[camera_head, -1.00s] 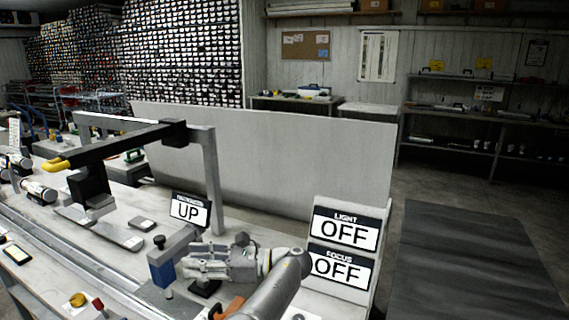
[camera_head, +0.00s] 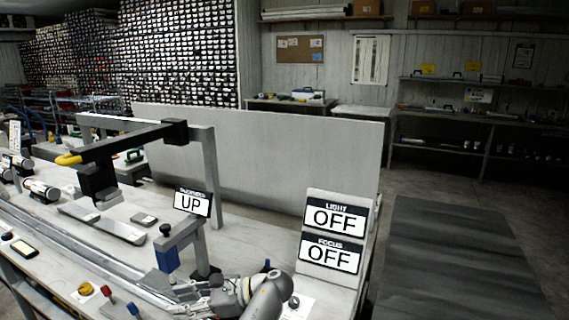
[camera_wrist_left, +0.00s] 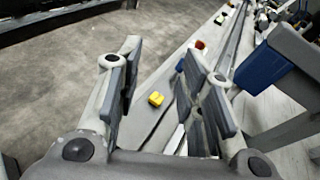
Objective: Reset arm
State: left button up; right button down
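My left arm (camera_head: 262,298) is at the bottom of the head view, and its gripper (camera_head: 186,294) points left, low along the front part of the bench. In the left wrist view the gripper (camera_wrist_left: 163,62) has its two fingers spread apart with nothing held between them. A yellow knob (camera_wrist_left: 156,98) shows beyond the gap, apart from the fingers. My right gripper is not in view.
A grey post with a blue block (camera_head: 168,260) stands close behind the gripper; the blue block also shows in the left wrist view (camera_wrist_left: 262,68). Signs read UP (camera_head: 192,203), LIGHT OFF (camera_head: 334,218) and FOCUS OFF (camera_head: 330,255). A yellow knob (camera_head: 86,289) and red knob (camera_head: 105,291) sit near the front edge.

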pick_arm(q)
jog(key=s+a+f+n+h, duration=0.2)
jog(key=s+f+n+h, duration=0.2)
jog(key=s+f, duration=0.6)
jog(key=s+a+f+n+h, duration=0.2)
jog(key=s+f+n+h, duration=0.3)
jog(key=s+f, duration=0.5)
jog(key=s+d+r+n+t+h, duration=0.2)
jog(key=s+d+r+n+h, duration=0.1)
jog(key=s, duration=0.4)
jog(key=s+d+r+n+t+h, duration=0.2)
jog(key=s+d+h, duration=0.2)
jog(key=s, duration=0.4)
notch_tip(320, 180, down, 25)
jog(key=g, duration=0.2)
jog(key=s+a+f, duration=0.3)
jog(key=s+f, duration=1.4)
jog(key=s, duration=0.1)
jog(key=shift+a+g+y, duration=0.2)
jog(key=shift+g+y, duration=0.1)
jog(key=shift+g, duration=0.1)
